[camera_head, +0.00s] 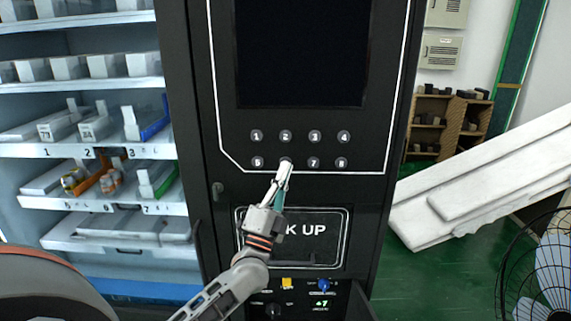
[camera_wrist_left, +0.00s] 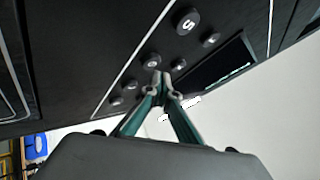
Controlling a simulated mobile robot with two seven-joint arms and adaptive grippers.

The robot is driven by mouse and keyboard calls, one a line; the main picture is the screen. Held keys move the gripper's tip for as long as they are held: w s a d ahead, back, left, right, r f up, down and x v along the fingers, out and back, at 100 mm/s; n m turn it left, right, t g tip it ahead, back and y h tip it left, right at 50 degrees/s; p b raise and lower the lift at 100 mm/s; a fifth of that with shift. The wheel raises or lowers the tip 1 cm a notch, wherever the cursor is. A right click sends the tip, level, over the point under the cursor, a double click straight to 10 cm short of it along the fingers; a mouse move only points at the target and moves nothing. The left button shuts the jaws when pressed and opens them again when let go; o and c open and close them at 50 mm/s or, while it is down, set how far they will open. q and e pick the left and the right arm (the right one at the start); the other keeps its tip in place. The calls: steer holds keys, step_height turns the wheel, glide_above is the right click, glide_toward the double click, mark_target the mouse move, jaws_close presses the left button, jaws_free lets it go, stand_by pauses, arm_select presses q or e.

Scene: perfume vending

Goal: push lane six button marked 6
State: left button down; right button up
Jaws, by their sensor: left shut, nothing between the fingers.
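The round button marked 6 is in the lower row of the black machine's keypad, between the button marked 5 (camera_head: 257,162) and the button marked 7 (camera_head: 313,162). My left gripper (camera_head: 286,165) is shut and empty, and its fingertips cover most of button 6 in the head view. In the left wrist view the shut fingertips (camera_wrist_left: 162,78) are close beside a dark round button (camera_wrist_left: 151,62) that looks like 6. Whether they touch it I cannot tell. My right gripper is not in view.
The upper row has button 2 (camera_head: 286,136) just above the fingertips. A dark screen (camera_head: 302,50) is above the keypad, and a pick-up panel (camera_head: 325,229) is below. Shelves with product lanes (camera_head: 80,150) stand to the left. A white slanted panel (camera_head: 480,180) is at the right.

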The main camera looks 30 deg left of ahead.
arm_select(q)
steer(key=shift+w+a, duration=0.1)
stand_by(0.4)
steer(key=shift+w+a, duration=0.15)
steer(key=shift+w, duration=0.15)
steer(key=shift+w+a, duration=0.2)
steer(key=shift+w, duration=0.1)
stand_by(0.9)
steer(key=shift+p, duration=0.3)
steer(key=shift+s+d+p, duration=0.4)
steer(key=shift+s+p, duration=0.15)
steer(key=shift+s, duration=0.15)
steer(key=shift+s+d+p, duration=0.45)
steer(key=shift+s, duration=0.25)
steer(key=shift+s+d+p, duration=0.45)
steer(key=shift+s, duration=0.3)
steer(key=shift+s+d+p, duration=0.45)
steer(key=shift+s, duration=0.25)
steer(key=shift+f, duration=0.1)
